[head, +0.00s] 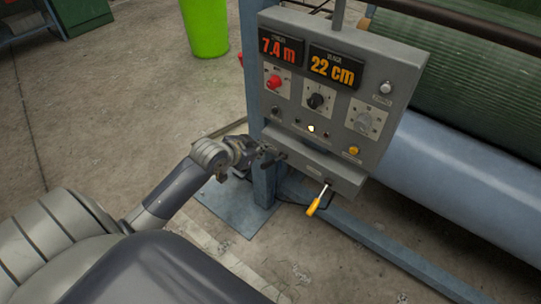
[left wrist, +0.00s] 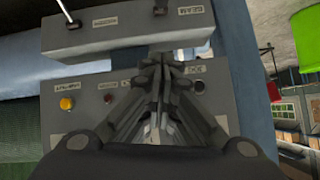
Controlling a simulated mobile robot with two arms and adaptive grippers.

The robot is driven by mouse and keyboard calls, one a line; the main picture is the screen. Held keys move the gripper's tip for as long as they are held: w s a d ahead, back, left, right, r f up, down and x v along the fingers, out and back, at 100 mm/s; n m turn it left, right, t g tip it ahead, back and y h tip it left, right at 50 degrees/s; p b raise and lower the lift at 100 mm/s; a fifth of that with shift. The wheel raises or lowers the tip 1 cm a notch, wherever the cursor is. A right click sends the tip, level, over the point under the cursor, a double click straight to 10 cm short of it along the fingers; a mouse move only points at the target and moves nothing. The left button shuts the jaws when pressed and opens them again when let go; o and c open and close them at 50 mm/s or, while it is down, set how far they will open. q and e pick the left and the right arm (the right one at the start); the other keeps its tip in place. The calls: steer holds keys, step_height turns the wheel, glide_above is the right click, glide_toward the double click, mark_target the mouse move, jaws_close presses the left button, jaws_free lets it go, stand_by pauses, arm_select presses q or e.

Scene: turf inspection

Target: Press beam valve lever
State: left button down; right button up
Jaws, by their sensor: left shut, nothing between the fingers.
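Part of a metal rod shows at the top left of the left wrist view (left wrist: 66,11). My left gripper (head: 274,154) is shut and empty at the left end of this box, apart from the yellow handle. Its closed fingers also show in the left wrist view (left wrist: 165,65), in front of the panel face. My right gripper is not in view.
The panel carries two lit displays reading 7.4 m and 22 cm, a red knob (head: 273,82), a black dial (head: 316,101) and a yellow button (head: 353,150). A blue post (head: 264,185) supports it. Large rolls (head: 455,180) stand right; a green bin (head: 205,27) stands behind.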

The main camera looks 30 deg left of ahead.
arm_select(q)
steer(key=p, duration=0.1)
glide_above(270, 164)
steer(key=w, duration=0.2)
step_height(270, 164, down, 6)
steer(key=shift+s+d+f+p, duration=0.1)
steer(key=shift+s+f+p, duration=0.2)
steer(key=shift+f, duration=0.35)
steer(key=shift+s+f+p, duration=0.1)
steer(key=shift+s+f, duration=0.3)
steer(key=shift+f, duration=0.2)
steer(key=shift+s+a+f, duration=0.2)
steer(key=shift+s+f, duration=0.1)
steer(key=shift+f, duration=0.3)
steer(key=shift+d+f, duration=0.1)
